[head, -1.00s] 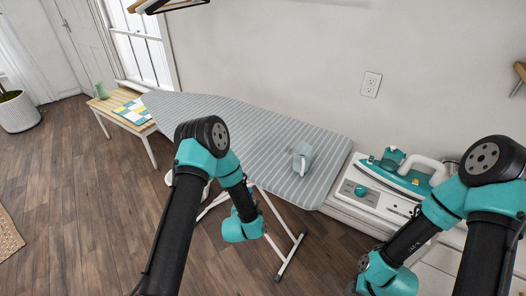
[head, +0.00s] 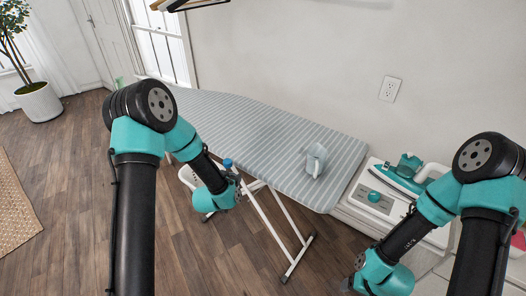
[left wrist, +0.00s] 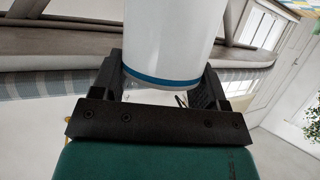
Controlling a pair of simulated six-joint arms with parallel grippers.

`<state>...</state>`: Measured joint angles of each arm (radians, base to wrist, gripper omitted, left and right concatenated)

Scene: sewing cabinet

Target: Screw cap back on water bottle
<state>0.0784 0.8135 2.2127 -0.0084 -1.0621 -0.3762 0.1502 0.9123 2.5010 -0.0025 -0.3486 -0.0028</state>
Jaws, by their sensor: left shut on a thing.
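My left gripper (left wrist: 165,95) is shut on a white cylinder with a blue band, which looks like the water bottle (left wrist: 168,40). The fingers lie on both sides of it near the blue band. In the head view a small blue piece, bottle top or cap (head: 227,163), shows just above my left gripper (head: 235,183), in front of the ironing board's near edge. I cannot tell whether it is a separate cap. My right gripper (head: 352,284) is mostly hidden behind my arm at the bottom edge. No loose cap is clearly seen.
A striped ironing board (head: 240,130) crosses the middle, with a clear jug-like cup (head: 316,160) on its right end. A teal iron (head: 400,175) stands on a white cabinet (head: 345,212) at the right. The board's white legs (head: 285,215) stand below. The wooden floor at left is open.

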